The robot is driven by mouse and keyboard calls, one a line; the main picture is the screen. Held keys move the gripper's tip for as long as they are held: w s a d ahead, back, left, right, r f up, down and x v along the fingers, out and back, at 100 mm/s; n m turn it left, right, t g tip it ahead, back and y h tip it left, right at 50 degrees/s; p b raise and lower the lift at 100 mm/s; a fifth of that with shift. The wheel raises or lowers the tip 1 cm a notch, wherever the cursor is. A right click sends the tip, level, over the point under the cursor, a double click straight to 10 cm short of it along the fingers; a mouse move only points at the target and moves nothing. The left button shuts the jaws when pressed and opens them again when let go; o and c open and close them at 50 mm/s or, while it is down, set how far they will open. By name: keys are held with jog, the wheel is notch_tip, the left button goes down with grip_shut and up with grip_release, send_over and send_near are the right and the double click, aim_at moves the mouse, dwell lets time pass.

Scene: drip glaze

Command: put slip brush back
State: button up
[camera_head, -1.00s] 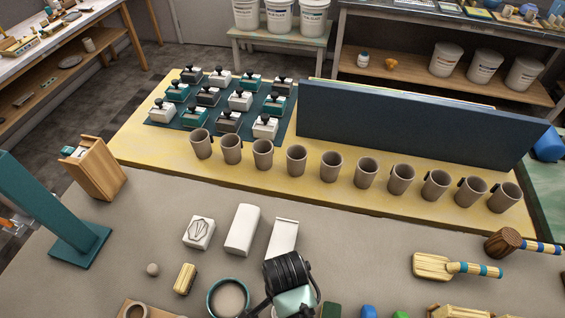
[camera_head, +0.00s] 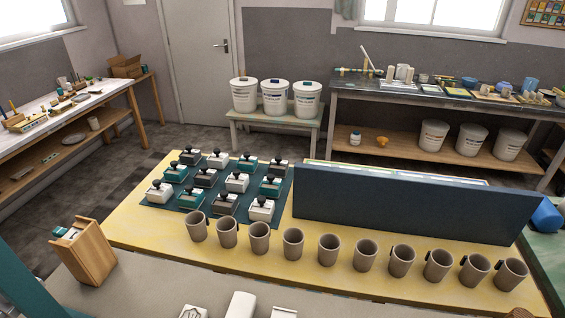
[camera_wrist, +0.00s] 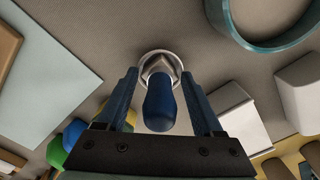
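In the wrist view, my gripper (camera_wrist: 160,103) points down at the bench top, with one finger on each side of a blue rounded thing (camera_wrist: 160,104). This looks like a handle seen end-on, perhaps the slip brush's; I cannot be sure. A narrow gap seems to show between it and each finger, so the gripper looks open around it. Beyond it is a round, pale-rimmed thing (camera_wrist: 146,61); I cannot tell whether the handle stands in it. My gripper and this thing are out of the head view.
In the wrist view, a teal-rimmed round vessel (camera_wrist: 228,18) is at upper right, a white block (camera_wrist: 236,117) at right. In the head view, a row of brown cups (camera_head: 328,248) stands before a dark blue panel (camera_head: 400,205). A wooden box (camera_head: 84,251) is at left.

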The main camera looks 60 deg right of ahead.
jog(key=shift+r, duration=0.1)
notch_tip(320, 180, up, 12)
jog(key=shift+r, duration=0.1)
dwell(0.5)
jog(key=w+r+n+t+h, duration=0.3)
jog(key=w+r+n+t, duration=0.55)
jog(key=w+r, duration=1.1)
jog(key=w+a+r+n+t, duration=0.2)
jog(key=w+r+t, duration=0.1)
jog(key=r, duration=0.4)
jog(key=w+a+r+n+t, duration=0.2)
jog(key=w+r+t, duration=0.1)
jog(key=r, duration=0.4)
jog(key=s+a+r+n+t, duration=0.1)
jog(key=a+r+n+t, duration=0.15)
jog(key=r, duration=0.55)
jog(key=a+r+n+t, duration=0.2)
jog(key=a+r+t, duration=0.15)
jog(key=r, duration=0.45)
jog(key=s+a+r+n+t+y, duration=0.1)
jog(key=s+a+r+n+t, duration=0.1)
jog(key=r, duration=0.6)
jog(key=s+a+r+n+t+y, duration=0.2)
jog(key=s+a+r+t, duration=0.3)
jog(key=s+r, duration=0.3)
jog(key=shift+a+n, duration=0.35)
jog(key=shift+n, duration=0.35)
